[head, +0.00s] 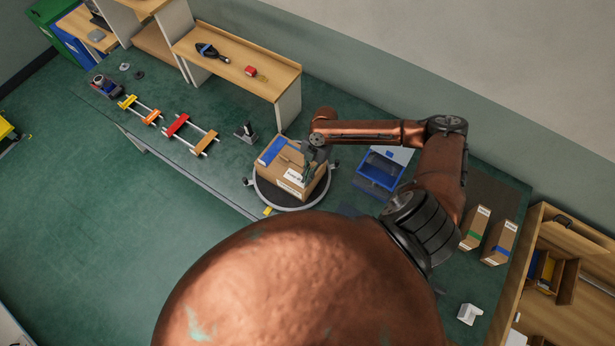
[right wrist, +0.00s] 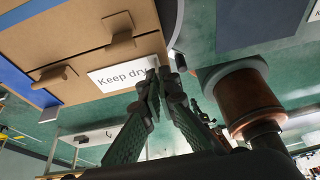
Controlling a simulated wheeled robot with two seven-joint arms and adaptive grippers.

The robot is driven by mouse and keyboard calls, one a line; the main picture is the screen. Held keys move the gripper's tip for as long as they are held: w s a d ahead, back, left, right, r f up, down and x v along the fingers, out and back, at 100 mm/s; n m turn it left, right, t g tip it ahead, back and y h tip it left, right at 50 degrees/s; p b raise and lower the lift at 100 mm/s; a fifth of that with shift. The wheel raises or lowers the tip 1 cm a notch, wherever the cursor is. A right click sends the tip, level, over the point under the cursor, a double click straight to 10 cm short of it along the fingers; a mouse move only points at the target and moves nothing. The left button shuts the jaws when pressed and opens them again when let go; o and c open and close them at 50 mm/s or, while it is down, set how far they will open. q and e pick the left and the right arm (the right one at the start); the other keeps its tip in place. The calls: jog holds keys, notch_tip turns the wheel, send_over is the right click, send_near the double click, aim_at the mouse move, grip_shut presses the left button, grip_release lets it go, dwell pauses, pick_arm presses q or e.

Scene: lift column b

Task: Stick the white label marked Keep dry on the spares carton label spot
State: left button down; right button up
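The spares carton (head: 275,170) is a brown box with a blue strip on top. It sits on a round dark turntable (head: 258,194) on the green bench. The white label marked Keep dry (right wrist: 120,68) lies against or just in front of the carton's brown face (right wrist: 85,30) in the right wrist view. My right gripper (right wrist: 162,74) has its fingertips together at the label's right edge and seems to pinch it. In the head view my right gripper (head: 308,168) is at the carton's right side. The label spot cannot be made out. My left gripper is out of view.
A blue bin (head: 380,170) stands right of the turntable. A small dark stand (head: 245,131) and red and orange clamps (head: 190,134) are to the left. A wooden shelf (head: 235,65) is behind. Two cartons (head: 499,242) stand at the far right.

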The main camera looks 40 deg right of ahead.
jog(key=o, duration=0.6)
jog(key=shift+d+r, duration=0.1)
jog(key=v, duration=1.1)
jog(key=shift+d+r, duration=0.1)
jog(key=shift+r, duration=0.25)
